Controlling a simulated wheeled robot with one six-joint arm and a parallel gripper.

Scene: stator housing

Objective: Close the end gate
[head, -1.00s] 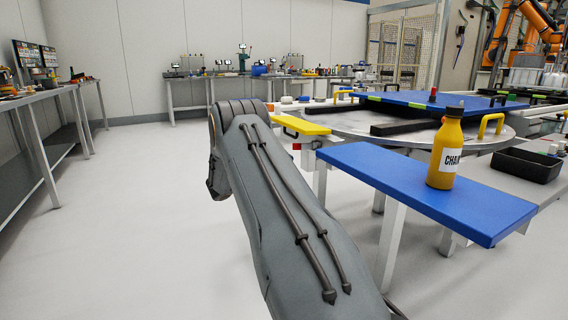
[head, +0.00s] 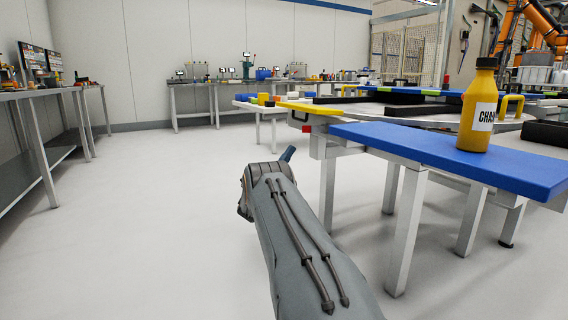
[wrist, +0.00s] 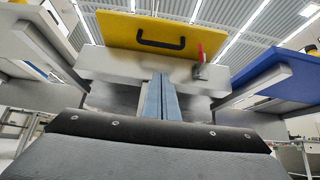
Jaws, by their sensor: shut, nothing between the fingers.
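The end gate appears to be the yellow panel (wrist: 148,33) with a black handle, at the top of the wrist view. A red latch-like part (wrist: 200,54) sits by its right lower edge. In the head view the yellow panel (head: 318,112) shows nearly edge-on at the left end of the worktable, at tabletop height. My gripper (wrist: 162,78) is shut and empty, its blue-grey fingers together and pointing toward the pale frame below the panel. In the head view only a blue fingertip (head: 288,153) shows past my arm, below tabletop level. Contact cannot be told.
A blue side shelf (head: 400,143) carries a yellow bottle (head: 477,118) to the right of my arm. White table legs (head: 405,230) stand below it. A grey bench (head: 50,90) lines the left. The floor between is clear.

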